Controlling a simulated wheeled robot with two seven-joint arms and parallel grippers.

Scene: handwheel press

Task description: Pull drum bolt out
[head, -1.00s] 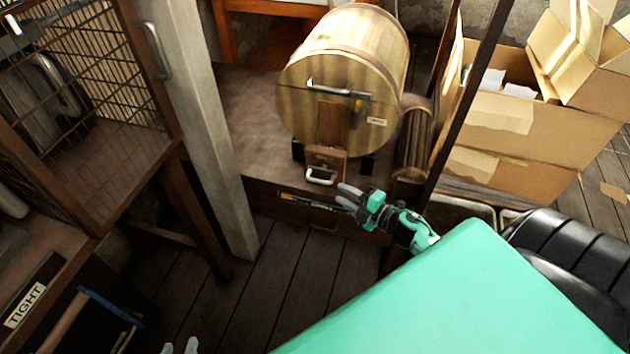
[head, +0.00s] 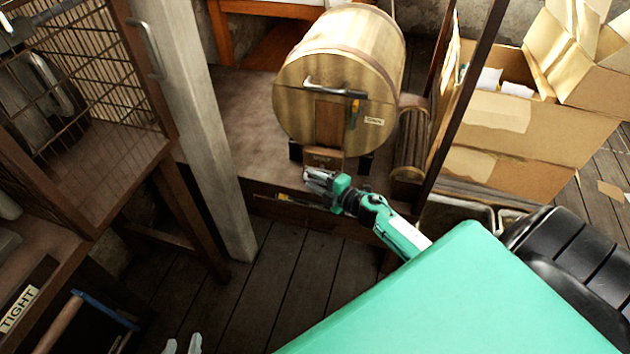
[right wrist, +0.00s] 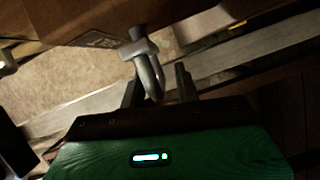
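The wooden drum (head: 335,85) lies on a brown bench, its round front facing me, with a metal handle and a small tag. At its foot a wooden block (head: 322,157) carries a silver handle, likely the drum bolt; my right gripper covers that handle in the head view. In the right wrist view the silver handle (right wrist: 147,68) shows between the fingers of my right gripper (right wrist: 158,88). A gap shows beside the right finger, so it looks open around the handle. Two pale fingertips of my left gripper (head: 182,345) show apart at the bottom edge, far from the drum.
A grey post (head: 210,130) and a wire-fronted cabinet (head: 85,90) stand on the left. A dark upright (head: 462,90) and cardboard boxes (head: 535,120) are on the right. A small slatted roller (head: 411,140) sits beside the drum. Floor before the bench is clear.

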